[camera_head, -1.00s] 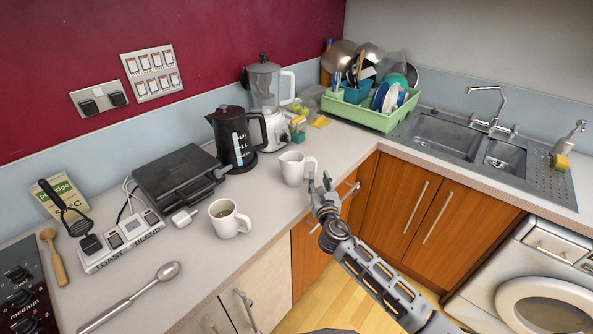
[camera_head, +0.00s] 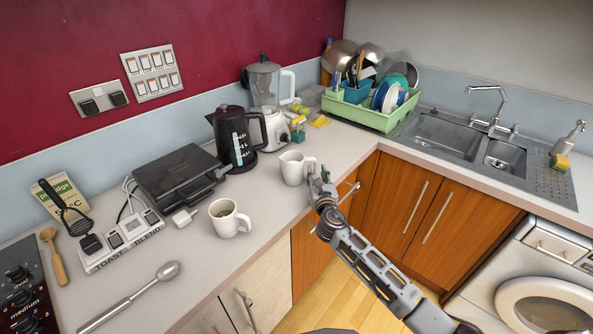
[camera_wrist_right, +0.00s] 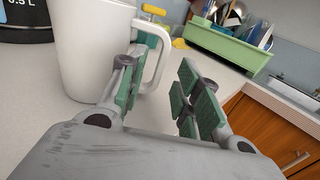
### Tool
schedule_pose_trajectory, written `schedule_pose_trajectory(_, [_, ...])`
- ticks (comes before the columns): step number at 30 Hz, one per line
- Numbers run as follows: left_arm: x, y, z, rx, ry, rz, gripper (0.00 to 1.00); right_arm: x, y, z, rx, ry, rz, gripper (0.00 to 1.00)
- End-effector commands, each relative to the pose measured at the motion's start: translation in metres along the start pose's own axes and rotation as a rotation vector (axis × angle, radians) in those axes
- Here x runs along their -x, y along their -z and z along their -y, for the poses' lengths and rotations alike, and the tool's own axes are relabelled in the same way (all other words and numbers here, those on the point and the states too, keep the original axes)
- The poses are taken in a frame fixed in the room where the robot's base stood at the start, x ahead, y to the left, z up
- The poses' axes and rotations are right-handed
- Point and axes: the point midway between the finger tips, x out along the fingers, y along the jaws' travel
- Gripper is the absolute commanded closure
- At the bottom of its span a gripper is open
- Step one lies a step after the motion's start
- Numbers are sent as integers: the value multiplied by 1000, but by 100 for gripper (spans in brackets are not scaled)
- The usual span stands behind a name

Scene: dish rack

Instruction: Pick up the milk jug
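The milk jug (camera_head: 292,168) is white with a small spout and a handle on its right. It stands upright on the counter near the front edge. My right gripper (camera_head: 318,176) is at the jug's handle side. In the right wrist view, the jug (camera_wrist_right: 86,45) fills the upper left, and its handle (camera_wrist_right: 160,65) rises beyond the left finger. The right gripper (camera_wrist_right: 158,95) is open, with a clear gap between its green-padded fingers. The left finger overlaps the handle in the picture; I cannot tell whether they touch. My left gripper is not in view.
A white mug (camera_head: 228,218) stands on the counter to the left. A black kettle (camera_head: 235,140) and a blender (camera_head: 268,105) stand behind the jug. A green dish rack (camera_head: 370,113) is at the back right, beside the sink (camera_head: 440,134). Counter right of the jug is clear.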

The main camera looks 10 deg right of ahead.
Motion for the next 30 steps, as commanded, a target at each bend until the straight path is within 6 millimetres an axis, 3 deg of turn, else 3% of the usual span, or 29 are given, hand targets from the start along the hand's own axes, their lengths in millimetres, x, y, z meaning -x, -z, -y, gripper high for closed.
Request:
schedule_pose_trajectory(13, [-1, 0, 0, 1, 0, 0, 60, -37, 3, 0, -1, 0, 2, 67])
schedule_pose_trajectory(30, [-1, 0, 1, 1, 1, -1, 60, -40, 3, 0, 0, 0, 1, 67])
